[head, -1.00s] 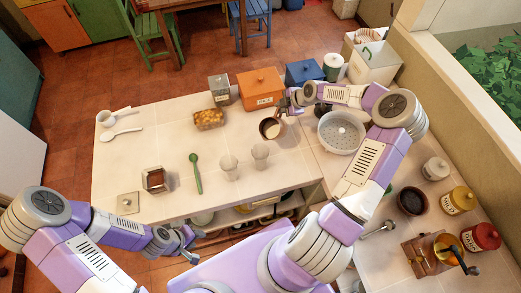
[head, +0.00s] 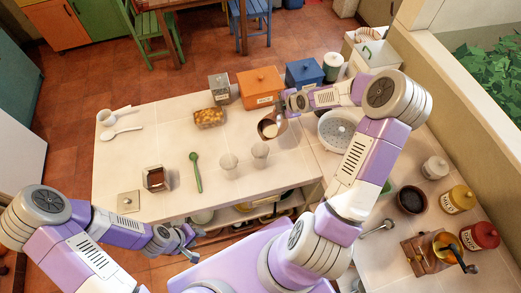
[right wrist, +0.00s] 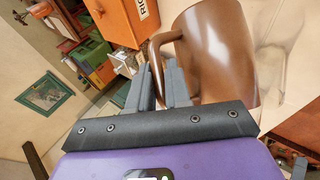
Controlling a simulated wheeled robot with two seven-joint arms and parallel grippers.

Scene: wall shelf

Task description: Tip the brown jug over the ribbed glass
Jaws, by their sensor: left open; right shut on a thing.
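The brown jug (head: 267,129) is near the back middle of the counter, its pale contents showing through the mouth. My right gripper (head: 285,107) is shut on its handle; in the right wrist view the fingers (right wrist: 160,82) close around the handle beside the jug's body (right wrist: 218,50). Two clear glasses stand in front of the jug, one on the left (head: 228,161) and one on the right (head: 260,150). They are too small to tell which is ribbed. The jug is behind them, not over either. My left gripper (head: 188,240) is open and empty at the counter's front edge.
An orange canister (head: 260,88) and a blue canister (head: 304,74) stand behind the jug. A white colander (head: 338,130) is to its right. A green spoon (head: 196,172) lies left of the glasses. The counter's left middle is mostly clear.

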